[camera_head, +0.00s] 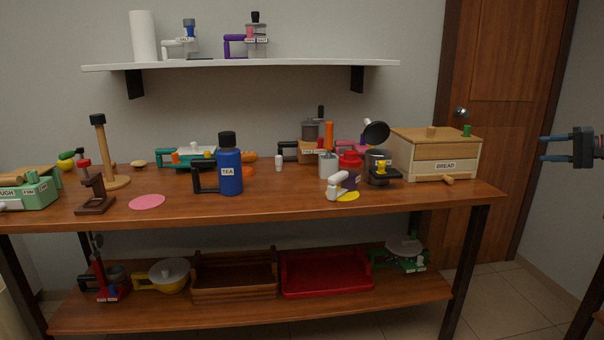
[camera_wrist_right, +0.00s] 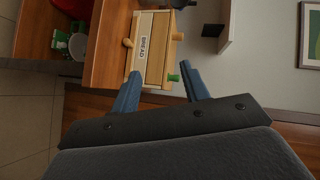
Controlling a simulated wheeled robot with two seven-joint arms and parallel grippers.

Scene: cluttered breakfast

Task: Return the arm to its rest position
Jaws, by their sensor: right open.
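My right gripper (camera_head: 543,148) is at the right edge of the head view, in the air to the right of the table and in front of the wooden door. Its blue fingers are apart with nothing between them. The right wrist view also shows the open fingers (camera_wrist_right: 160,88), with the wooden bread box (camera_wrist_right: 155,50) beyond them. The bread box (camera_head: 436,154) stands on the table's right end, apart from the gripper. My left gripper does not show in either view.
The wooden table (camera_head: 290,200) holds a blue tea bottle (camera_head: 229,170), a pink disc (camera_head: 147,202) and other clutter. A red tray (camera_head: 326,274) and a wooden crate (camera_head: 234,276) sit on its lower shelf. A white wall shelf (camera_head: 300,64) hangs above. Space between bread box and gripper is clear.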

